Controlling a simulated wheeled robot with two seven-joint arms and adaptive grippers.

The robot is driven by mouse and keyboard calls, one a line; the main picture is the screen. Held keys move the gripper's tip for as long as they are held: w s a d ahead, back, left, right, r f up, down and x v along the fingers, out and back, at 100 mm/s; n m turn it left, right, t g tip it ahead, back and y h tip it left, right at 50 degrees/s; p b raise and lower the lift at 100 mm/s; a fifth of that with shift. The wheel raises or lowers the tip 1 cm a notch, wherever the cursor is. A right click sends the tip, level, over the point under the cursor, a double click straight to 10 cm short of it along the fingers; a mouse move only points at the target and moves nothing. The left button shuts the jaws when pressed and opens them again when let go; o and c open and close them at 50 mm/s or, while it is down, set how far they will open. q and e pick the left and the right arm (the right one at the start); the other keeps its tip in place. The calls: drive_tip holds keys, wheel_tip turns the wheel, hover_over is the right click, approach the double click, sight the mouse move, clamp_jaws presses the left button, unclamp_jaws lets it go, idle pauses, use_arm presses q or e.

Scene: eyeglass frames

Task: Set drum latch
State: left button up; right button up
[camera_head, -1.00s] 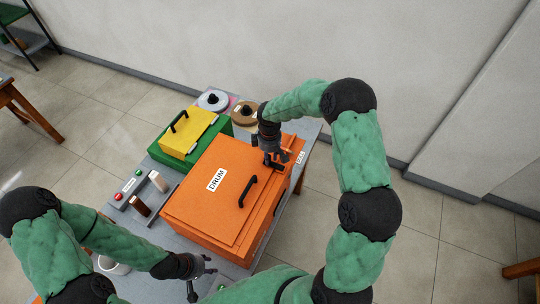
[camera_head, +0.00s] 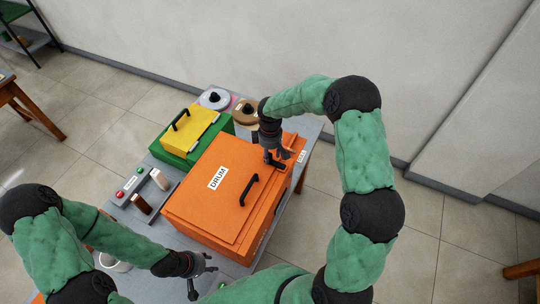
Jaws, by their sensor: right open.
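The orange drum box (camera_head: 205,212) with a "DRUM" label and a black handle (camera_head: 249,190) on its lid stands on the grey table; the lid looks closed. A small dark latch piece (camera_head: 275,161) is at the box's far right end. My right gripper (camera_head: 277,154) is open right at the latch; I cannot tell whether it touches it, and its fingers partly hide the latch. My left gripper (camera_head: 202,280) is low at the table's near edge, in front of the box, with its fingers apart and nothing visible between them.
A green box (camera_head: 172,157) with a yellow lid stands behind left of the drum. A white cup (camera_head: 113,263) is near my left arm.

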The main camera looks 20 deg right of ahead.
wheel_tip(320, 180, up, 10)
drive_tip(key=shift+a+r, duration=0.2)
drive_tip(key=shift+r, duration=0.05)
